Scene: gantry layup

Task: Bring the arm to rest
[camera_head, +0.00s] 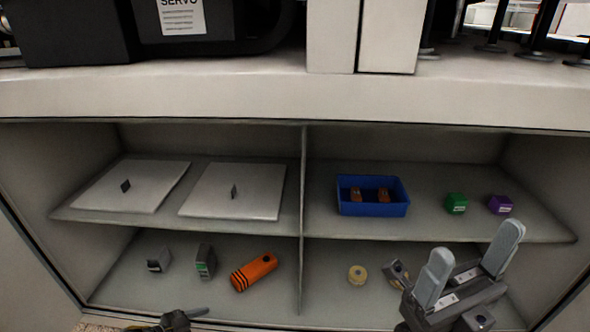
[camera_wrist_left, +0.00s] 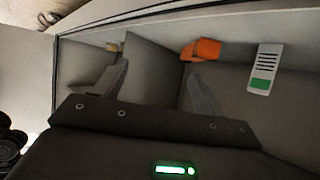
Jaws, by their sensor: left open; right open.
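My right gripper (camera_head: 468,268) is open and empty in the head view, in front of the lower right compartment of the shelf unit. Its two grey fingers point up and stand wide apart. My left gripper shows only in part at the bottom of the head view (camera_head: 186,318), below the lower left compartment. In the left wrist view (camera_wrist_left: 155,85) its two fingers are apart with nothing between them. An orange striped tool (camera_head: 254,272) lies in the lower left compartment, and its orange body also shows in the left wrist view (camera_wrist_left: 203,50), beyond the fingers.
Two pale panels (camera_head: 240,208) lie on the upper left shelf. A blue bin (camera_head: 372,208) holds two orange-brown items; green (camera_head: 456,203) and purple (camera_head: 500,205) blocks stand beside it. Below are grey-green devices (camera_head: 205,262) and a yellowish roll (camera_head: 357,274). A centre divider (camera_head: 302,270) separates the compartments.

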